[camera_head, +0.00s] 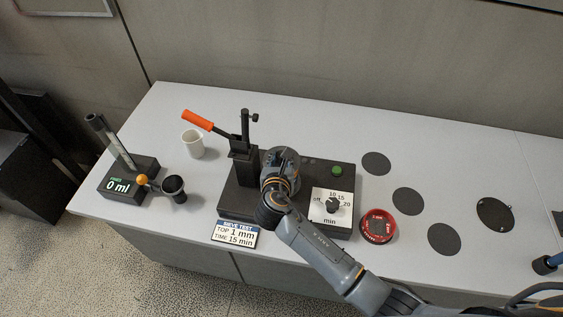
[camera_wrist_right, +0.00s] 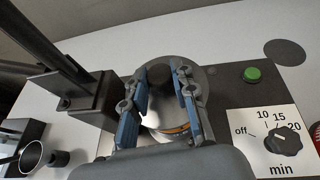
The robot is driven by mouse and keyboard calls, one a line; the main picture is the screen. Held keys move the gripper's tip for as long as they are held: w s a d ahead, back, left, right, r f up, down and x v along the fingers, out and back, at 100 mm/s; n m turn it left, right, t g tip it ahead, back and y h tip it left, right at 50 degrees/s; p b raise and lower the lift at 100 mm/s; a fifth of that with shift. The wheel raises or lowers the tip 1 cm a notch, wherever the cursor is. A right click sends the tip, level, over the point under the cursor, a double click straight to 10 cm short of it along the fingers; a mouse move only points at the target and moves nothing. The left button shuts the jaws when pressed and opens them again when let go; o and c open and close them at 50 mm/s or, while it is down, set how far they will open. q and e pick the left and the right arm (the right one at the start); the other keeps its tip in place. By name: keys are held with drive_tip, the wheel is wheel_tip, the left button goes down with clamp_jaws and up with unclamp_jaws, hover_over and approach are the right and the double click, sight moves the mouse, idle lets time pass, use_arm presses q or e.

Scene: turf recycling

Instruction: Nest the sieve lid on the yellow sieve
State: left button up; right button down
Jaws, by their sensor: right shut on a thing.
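My right gripper (camera_wrist_right: 161,78) reaches down over the shaker machine and is shut on the dark knob (camera_wrist_right: 160,72) of what looks like the grey round sieve lid (camera_wrist_right: 203,82). In the head view, my right gripper (camera_head: 281,162) hides most of what is beneath it. A thin yellow-orange band (camera_wrist_right: 177,131) shows below the lid between the fingers; I cannot tell for sure that it is the yellow sieve. Whether the lid rests flat on it is hidden. My left gripper is not in view.
The shaker's black post with its orange-handled lever (camera_head: 198,120) stands left of my gripper. The dial panel (camera_head: 332,205) and green button (camera_head: 337,171) are right. A red round dish (camera_head: 377,227), a white cup (camera_head: 193,144) and dark round spots (camera_head: 408,201) lie around.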

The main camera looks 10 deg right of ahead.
drive_tip(key=shift+f, duration=0.2)
drive_tip(key=c, duration=0.7)
unclamp_jaws()
drive_tip(key=v, duration=1.2)
